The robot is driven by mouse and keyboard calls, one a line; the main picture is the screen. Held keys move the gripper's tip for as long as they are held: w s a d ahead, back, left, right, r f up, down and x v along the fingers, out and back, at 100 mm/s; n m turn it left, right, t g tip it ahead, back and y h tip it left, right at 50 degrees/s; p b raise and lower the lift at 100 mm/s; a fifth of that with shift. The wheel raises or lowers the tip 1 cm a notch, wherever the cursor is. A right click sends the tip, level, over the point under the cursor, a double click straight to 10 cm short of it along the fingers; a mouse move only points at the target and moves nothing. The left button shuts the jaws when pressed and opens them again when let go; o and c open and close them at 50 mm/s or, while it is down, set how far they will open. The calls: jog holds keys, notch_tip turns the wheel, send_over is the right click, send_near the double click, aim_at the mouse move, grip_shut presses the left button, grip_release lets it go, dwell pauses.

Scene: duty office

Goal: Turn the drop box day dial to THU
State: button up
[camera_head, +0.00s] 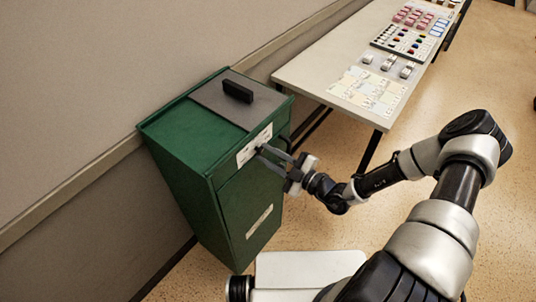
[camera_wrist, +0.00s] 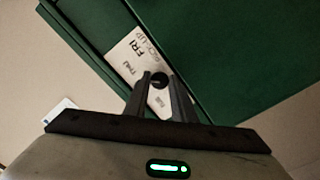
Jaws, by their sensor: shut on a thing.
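The green drop box (camera_head: 190,150) stands against the wall in the head view. A white day label plate (camera_head: 246,152) is on its upper front; in the wrist view the plate (camera_wrist: 134,57) reads THU and FRI, with other lettering too blurred to read. The day dial (camera_wrist: 159,80) is a small dark round knob at the plate, partly hidden between the fingers. My gripper (camera_head: 262,151) reaches the plate from the right, and in the wrist view its fingers (camera_wrist: 160,88) are shut on the dial. I cannot tell which day the dial points to.
The box has a grey lid with a black handle (camera_head: 237,91) on top and a lower front panel with a white label (camera_head: 259,221). A table (camera_head: 318,66) with papers and coloured pieces stands behind to the right. The floor (camera_head: 470,90) at right is clear.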

jog(key=o, duration=1)
jog(key=b+v, duration=0.2)
jog(key=v, duration=1.5)
jog(key=shift+s+d, duration=0.15)
jog(key=shift+d, duration=0.05)
